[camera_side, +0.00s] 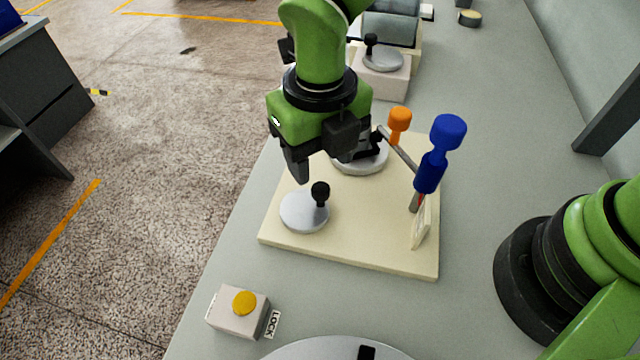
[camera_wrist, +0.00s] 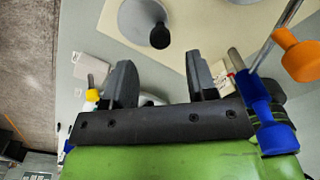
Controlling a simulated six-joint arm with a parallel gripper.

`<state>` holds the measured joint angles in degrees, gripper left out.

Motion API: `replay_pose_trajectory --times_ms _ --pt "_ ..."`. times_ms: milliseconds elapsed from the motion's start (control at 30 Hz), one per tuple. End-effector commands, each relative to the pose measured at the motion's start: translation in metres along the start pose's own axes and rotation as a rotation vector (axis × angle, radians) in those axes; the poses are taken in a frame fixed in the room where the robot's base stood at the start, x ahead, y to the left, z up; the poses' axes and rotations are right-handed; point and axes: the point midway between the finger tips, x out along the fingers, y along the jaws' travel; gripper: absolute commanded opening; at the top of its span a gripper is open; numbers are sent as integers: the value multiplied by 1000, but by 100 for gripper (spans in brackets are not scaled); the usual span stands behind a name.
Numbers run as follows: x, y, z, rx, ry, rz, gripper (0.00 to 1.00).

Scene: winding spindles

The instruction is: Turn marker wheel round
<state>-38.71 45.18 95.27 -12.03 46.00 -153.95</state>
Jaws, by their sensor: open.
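A large grey disc (camera_side: 330,350) with a black block (camera_side: 366,352) on it is cut off by the bottom edge of the side view. A smaller silver disc (camera_side: 298,213) with an upright black knob (camera_side: 320,192) sits at the front left of a cream board. No label shows which disc is the marker wheel. My gripper (camera_side: 338,166) is open and empty above the board, behind the small disc's knob. In the wrist view my two fingers (camera_wrist: 160,72) are apart with nothing between them; the small disc (camera_wrist: 135,16) and knob (camera_wrist: 160,36) lie beyond them.
The cream board (camera_side: 360,235) also bears another disc (camera_side: 362,162), partly hidden by my gripper. Blue (camera_side: 430,170) and orange (camera_side: 399,122) handles stand right of my gripper. A box with a yellow button (camera_side: 244,302) and a LOCK label stands front left. Grey bench is clear left of the board.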

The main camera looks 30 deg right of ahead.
Motion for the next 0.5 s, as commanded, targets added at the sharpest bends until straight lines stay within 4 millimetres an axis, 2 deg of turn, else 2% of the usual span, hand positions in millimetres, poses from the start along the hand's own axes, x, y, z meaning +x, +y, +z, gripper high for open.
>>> replay_pose_trajectory --times_ms 100,233,400,500 --pt "25 -1 -1 1 5 -4 52" --pt "47 0 -1 2 4 -3 52" --pt "64 0 0 2 1 -2 52" --pt "68 0 0 3 0 0 52"
